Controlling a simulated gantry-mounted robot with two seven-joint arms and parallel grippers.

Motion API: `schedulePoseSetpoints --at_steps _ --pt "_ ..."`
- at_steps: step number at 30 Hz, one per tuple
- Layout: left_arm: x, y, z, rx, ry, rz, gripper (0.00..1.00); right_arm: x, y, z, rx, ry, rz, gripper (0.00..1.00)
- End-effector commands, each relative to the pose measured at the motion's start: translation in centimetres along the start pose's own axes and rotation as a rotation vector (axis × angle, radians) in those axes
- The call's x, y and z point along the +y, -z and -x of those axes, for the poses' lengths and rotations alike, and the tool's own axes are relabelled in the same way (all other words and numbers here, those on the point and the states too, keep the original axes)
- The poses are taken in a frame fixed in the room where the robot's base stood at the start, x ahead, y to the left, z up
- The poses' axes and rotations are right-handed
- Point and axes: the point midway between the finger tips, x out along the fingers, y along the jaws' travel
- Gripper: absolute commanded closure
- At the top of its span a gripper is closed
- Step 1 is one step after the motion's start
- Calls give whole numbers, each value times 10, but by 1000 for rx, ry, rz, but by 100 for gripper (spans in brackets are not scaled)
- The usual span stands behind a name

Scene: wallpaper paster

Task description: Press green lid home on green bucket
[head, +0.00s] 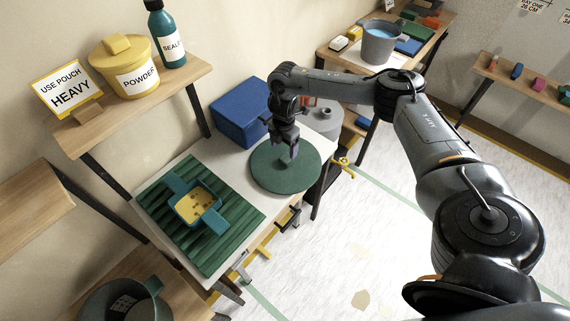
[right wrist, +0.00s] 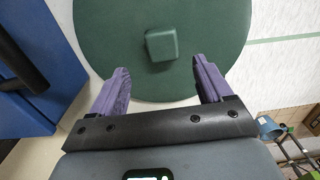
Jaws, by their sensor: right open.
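The green lid (head: 268,173) is a round dark green disc at the right end of the white table. In the right wrist view the lid (right wrist: 110,40) has a square green knob (right wrist: 161,44) at its middle. My right gripper (head: 291,150) is above the lid, pointing down. In the right wrist view its purple fingers (right wrist: 162,80) are open and empty, with the knob ahead between them. My left gripper is out of view.
A blue box (head: 240,112) stands behind the lid. A ridged green mat (head: 233,240) with a yellow and teal tray (head: 197,207) lies to the left. A grey-green pot (head: 120,300) sits lower left. Clamps (head: 268,240) line the table's front edge.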

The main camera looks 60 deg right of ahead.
Motion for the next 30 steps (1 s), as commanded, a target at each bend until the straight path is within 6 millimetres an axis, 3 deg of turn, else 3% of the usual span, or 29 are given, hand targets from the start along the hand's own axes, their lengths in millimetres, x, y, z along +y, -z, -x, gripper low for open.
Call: schedulePoseSetpoints --at_steps 5,16,26,30 --pt "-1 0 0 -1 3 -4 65 0 0 -8 0 -1 1 21" --pt "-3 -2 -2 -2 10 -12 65 -6 -6 -51 0 1 2 21" --pt "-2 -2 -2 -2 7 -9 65 -6 -7 -57 0 -1 2 21" --pt "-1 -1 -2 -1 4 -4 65 -6 -6 -57 0 -1 2 40"
